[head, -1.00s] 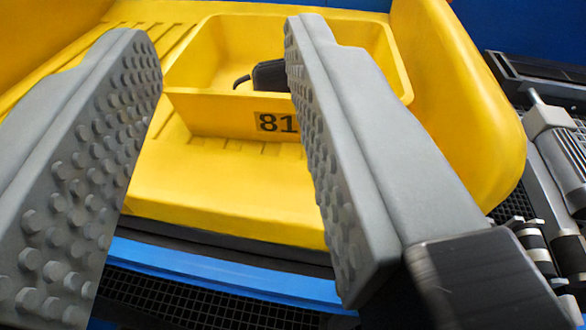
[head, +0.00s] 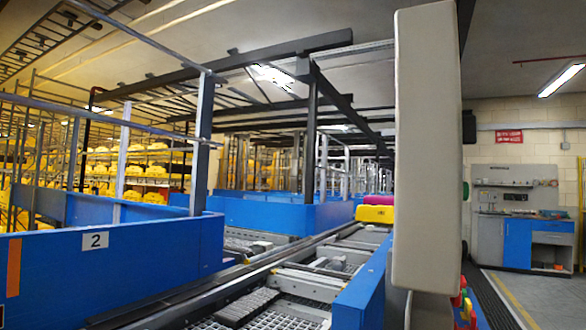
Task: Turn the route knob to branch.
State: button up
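The route knob cannot be made out in this view. A tall pale box (head: 425,150) stands close in front, right of centre, seen nearly edge-on, so its front face is hidden. Small red, yellow, blue and green parts (head: 465,308) show low beside it; I cannot tell what they are. My gripper is not in view.
The conveyor (head: 290,290) runs into the distance between blue side walls (head: 150,260). Yellow and pink trays (head: 376,212) sit far along it. Racks of yellow trays (head: 130,165) fill the left. A workbench (head: 525,235) stands at right, with open floor before it.

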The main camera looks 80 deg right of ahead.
aim_at(469, 122)
jog(key=k+l+z, duration=0.15)
jog(key=z, duration=2.35)
jog(key=k, duration=0.3)
jog(key=l, duration=0.1)
